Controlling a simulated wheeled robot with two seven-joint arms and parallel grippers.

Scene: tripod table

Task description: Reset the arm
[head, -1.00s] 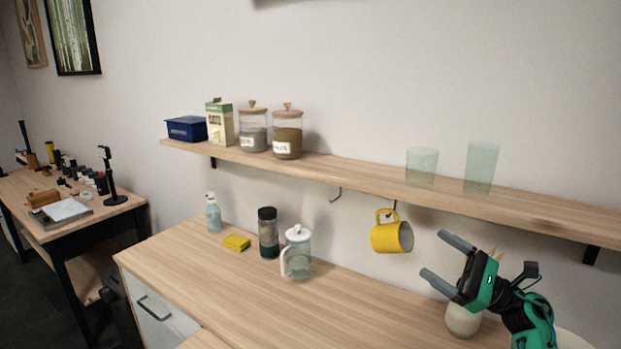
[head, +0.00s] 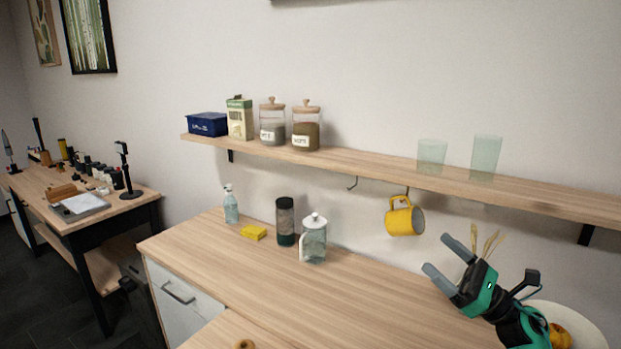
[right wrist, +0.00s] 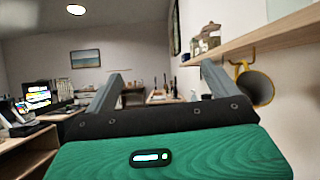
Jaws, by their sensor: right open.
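My right gripper (head: 441,259) is at the lower right of the head view, above the counter. Its two grey fingers are apart and point up and to the left, with nothing between them. In the right wrist view the open fingers (right wrist: 160,92) face out over the room. A yellow mug (head: 404,218) hangs from a hook under the shelf, to the left of and above the gripper and apart from it. The mug also shows at the right of the wrist view (right wrist: 257,88). My left gripper is not in view.
The wooden shelf (head: 370,177) runs above the counter (head: 340,300), bearing jars, boxes and glasses. A glass jug (head: 313,243), dark canister (head: 285,221), yellow sponge (head: 253,232) and spray bottle (head: 230,205) stand toward the counter's back. A white plate (head: 590,335) lies beside my arm. The counter's middle is clear.

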